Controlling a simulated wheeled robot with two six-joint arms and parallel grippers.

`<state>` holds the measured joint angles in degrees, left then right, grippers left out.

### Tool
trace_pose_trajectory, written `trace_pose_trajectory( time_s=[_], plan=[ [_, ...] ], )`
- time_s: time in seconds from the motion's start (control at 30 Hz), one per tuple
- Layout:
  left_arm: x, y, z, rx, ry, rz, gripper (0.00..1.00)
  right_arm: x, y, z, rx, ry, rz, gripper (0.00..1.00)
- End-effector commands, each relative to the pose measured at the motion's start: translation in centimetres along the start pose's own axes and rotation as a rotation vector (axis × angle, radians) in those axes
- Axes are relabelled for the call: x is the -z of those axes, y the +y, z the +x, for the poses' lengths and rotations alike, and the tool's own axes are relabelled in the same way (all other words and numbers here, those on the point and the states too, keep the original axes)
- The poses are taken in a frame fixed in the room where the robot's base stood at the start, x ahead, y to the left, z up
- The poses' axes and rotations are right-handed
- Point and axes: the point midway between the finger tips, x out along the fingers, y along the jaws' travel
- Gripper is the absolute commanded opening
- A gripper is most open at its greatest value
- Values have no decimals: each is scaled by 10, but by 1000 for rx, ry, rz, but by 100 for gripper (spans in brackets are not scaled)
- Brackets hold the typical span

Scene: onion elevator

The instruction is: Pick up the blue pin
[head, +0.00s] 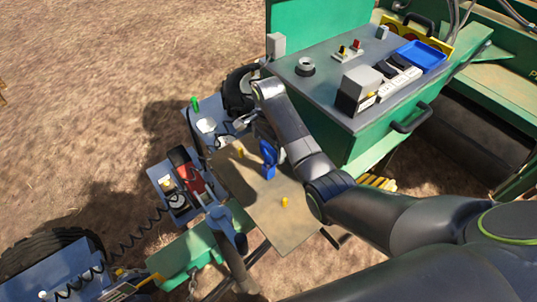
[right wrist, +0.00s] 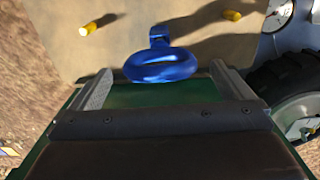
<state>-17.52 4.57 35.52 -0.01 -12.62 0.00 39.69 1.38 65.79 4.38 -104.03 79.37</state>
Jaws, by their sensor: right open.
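The blue pin (head: 268,160) stands on the tan plate (head: 285,226) in the head view, with its ring-shaped handle uppermost. In the right wrist view the blue pin (right wrist: 162,65) shows its rounded loop between the fingertips, at the mouth of the jaws. My right gripper (right wrist: 165,77) is open, with one finger on each side of the loop and a visible gap to both. In the head view my right gripper (head: 263,130) is partly hidden by its own arm, just above the pin. My left gripper is not in view.
Two yellow pins, one (head: 240,153) behind and one (head: 284,202) in front, stand on the plate. A green control box (head: 345,140) with a grey top borders the right. A red-and-black coupling (head: 190,172) and a wheel (head: 239,92) are close by. Open ground lies left.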

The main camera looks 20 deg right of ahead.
Motion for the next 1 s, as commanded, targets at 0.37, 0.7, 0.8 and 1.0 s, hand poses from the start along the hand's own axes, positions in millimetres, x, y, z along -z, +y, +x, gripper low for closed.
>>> trace_pose_trajectory(
  time_s=[0.37, 0.7, 0.8, 1.0],
  plan=[
    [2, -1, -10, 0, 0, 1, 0, 0, 0, 44, -3, 0, -1, 100],
    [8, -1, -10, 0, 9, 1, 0, 0, 0, 48, -1, 0, -1, 96],
    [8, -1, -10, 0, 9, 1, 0, 0, 0, 48, -1, 0, 0, 83],
    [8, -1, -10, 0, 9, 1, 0, 0, 0, 48, -1, 0, 0, 57]
  ],
)
